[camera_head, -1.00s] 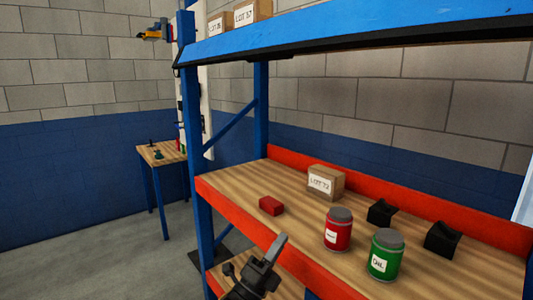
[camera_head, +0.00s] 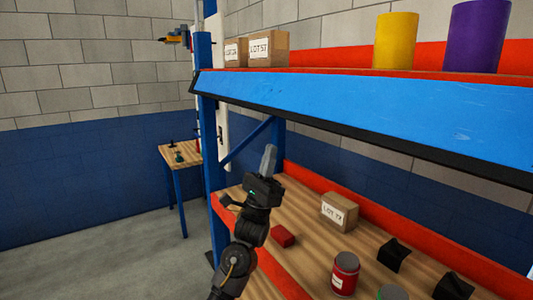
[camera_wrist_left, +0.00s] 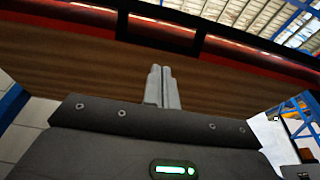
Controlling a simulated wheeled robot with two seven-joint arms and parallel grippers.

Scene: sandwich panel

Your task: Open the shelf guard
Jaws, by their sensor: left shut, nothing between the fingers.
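The shelf guard is a long blue panel (camera_head: 350,108) with a black lower edge, along the front of the upper shelf in the head view. It covers part of the shelf's front. My left gripper (camera_head: 268,155) is shut and empty, its fingers pointing up, just below the guard's black edge near its left end. No contact shows. In the left wrist view the shut fingers (camera_wrist_left: 161,78) point toward a brown wooden surface (camera_wrist_left: 80,62) with a dark frame and red beam beyond. My right gripper is not in view.
The upper shelf holds cardboard boxes (camera_head: 268,48), a yellow cylinder (camera_head: 396,42) and a purple cylinder (camera_head: 476,36). On the lower shelf are a red block (camera_head: 283,236), a carton (camera_head: 339,211), a red can (camera_head: 344,275) and black holders (camera_head: 394,254). A blue post (camera_head: 206,110) stands left.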

